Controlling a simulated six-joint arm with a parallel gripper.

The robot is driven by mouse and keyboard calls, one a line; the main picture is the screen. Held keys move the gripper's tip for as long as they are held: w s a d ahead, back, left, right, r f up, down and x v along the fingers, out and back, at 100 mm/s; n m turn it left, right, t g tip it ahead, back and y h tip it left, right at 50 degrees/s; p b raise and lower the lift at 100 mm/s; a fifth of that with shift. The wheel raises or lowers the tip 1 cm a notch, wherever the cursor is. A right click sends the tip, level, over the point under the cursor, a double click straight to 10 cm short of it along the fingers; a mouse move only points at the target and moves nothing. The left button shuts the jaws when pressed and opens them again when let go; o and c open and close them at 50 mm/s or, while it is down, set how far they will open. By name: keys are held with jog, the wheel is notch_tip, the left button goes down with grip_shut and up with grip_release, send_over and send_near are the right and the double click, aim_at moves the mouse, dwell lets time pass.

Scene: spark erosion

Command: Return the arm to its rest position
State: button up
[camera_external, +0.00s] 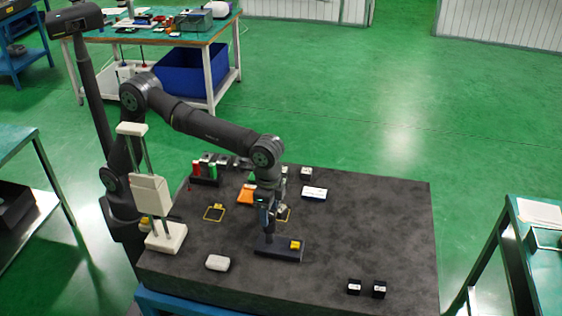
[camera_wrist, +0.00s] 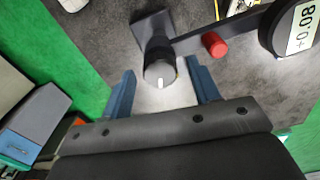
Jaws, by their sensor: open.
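My arm reaches over the dark table, and my gripper (camera_external: 268,212) points down above a black base (camera_external: 270,245) with a yellow part (camera_external: 295,245) on it. In the wrist view, the two blue fingers of my gripper (camera_wrist: 160,72) are apart. The round black top of a post (camera_wrist: 159,60) with a small white tip shows between the fingers, with gaps on both sides. I cannot tell how far below the fingertips it is. A dark bar leads from the post to a round gauge (camera_wrist: 296,30) reading about +0.08. A red knob (camera_wrist: 214,44) shows below the bar.
A white column stand (camera_external: 165,235) and a white rounded object (camera_external: 217,263) are left on the table (camera_external: 370,225). Red and green items (camera_external: 205,170), an orange item (camera_external: 246,194) and a white box (camera_external: 314,192) lie behind. The right side is mostly clear.

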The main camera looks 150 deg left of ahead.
jog(key=n, duration=0.3)
jog(key=shift+n, duration=0.3)
dwell(1.3)
